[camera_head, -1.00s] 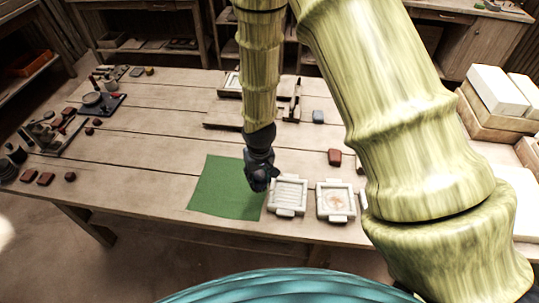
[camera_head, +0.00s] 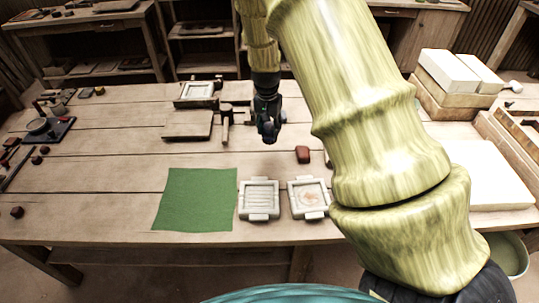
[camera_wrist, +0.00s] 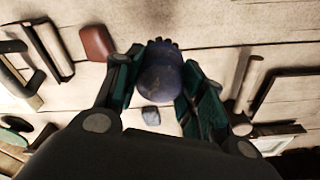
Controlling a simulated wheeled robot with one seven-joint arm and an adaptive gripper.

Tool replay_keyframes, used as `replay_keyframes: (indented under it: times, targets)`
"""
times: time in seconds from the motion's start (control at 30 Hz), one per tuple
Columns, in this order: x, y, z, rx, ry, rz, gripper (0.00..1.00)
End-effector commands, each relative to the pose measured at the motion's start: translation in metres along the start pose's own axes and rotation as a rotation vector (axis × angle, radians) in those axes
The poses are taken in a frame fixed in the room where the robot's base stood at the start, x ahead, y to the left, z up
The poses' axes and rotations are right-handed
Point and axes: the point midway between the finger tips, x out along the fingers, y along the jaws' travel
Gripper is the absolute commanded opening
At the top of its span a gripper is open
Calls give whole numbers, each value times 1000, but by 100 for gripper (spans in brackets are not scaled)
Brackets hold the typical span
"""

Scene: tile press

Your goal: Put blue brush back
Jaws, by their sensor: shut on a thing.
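My gripper (camera_head: 268,132) hangs over the back middle of the table, behind the white moulds. It also shows in the wrist view (camera_wrist: 160,92), where its fingers are closed on either side of a dark blue, rounded brush (camera_wrist: 161,84). Dark bristle-like tips show at the brush's far end. The brush is held above the tabletop. In the head view the brush is too dark and small to tell from the gripper.
A green mat (camera_head: 195,200) and two white moulds (camera_head: 259,199) (camera_head: 309,198) lie along the front. A red-brown block (camera_head: 303,154) lies near my gripper; a grey block (camera_wrist: 151,116) shows below it. Left-middle planks are clear.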

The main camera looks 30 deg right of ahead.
Motion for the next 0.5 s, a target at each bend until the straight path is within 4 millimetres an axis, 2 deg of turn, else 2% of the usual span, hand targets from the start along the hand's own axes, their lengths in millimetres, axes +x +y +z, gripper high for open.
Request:
replay_keyframes:
  times: [0.23,0.5]
  targets:
    - [35,1,6,-3,-2,3,21]
    - [51,0,7,-3,-1,1,21]
